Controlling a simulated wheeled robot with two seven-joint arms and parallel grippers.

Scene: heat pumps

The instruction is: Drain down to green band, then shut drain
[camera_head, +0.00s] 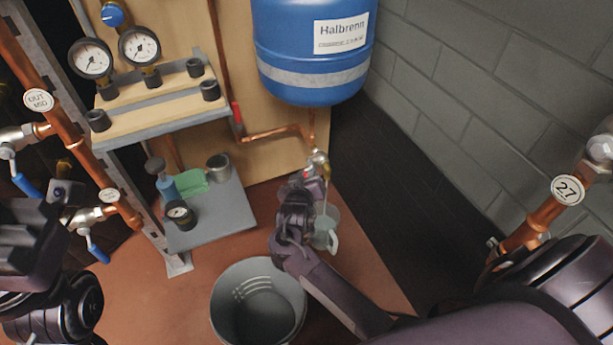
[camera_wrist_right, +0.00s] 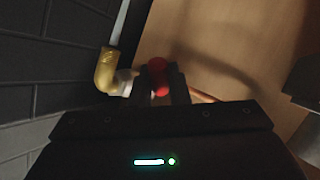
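The blue expansion tank (camera_head: 312,45) hangs on the wooden board. Two round gauges, left (camera_head: 91,58) and right (camera_head: 139,46), sit at its left; a green band is too small to make out. The drain valve (camera_head: 318,160) is below the tank. Its red handle (camera_wrist_right: 158,77) is between the fingers of my right gripper (camera_head: 310,177), which looks shut on it. A pale stream (camera_wrist_right: 121,24) leaves the brass spout (camera_wrist_right: 105,72) and falls toward a clear jug (camera_head: 331,241) on the floor. My left gripper (camera_head: 28,237) is at the left edge, its fingers unclear.
A grey bucket (camera_head: 258,302) stands in front of the jug. A lower shelf (camera_head: 225,214) holds a green cloth (camera_head: 193,181), a small gauge (camera_head: 180,212) and a cup (camera_head: 218,166). Copper pipes with blue-handled valves (camera_head: 96,249) run at left; a grey block wall closes the right.

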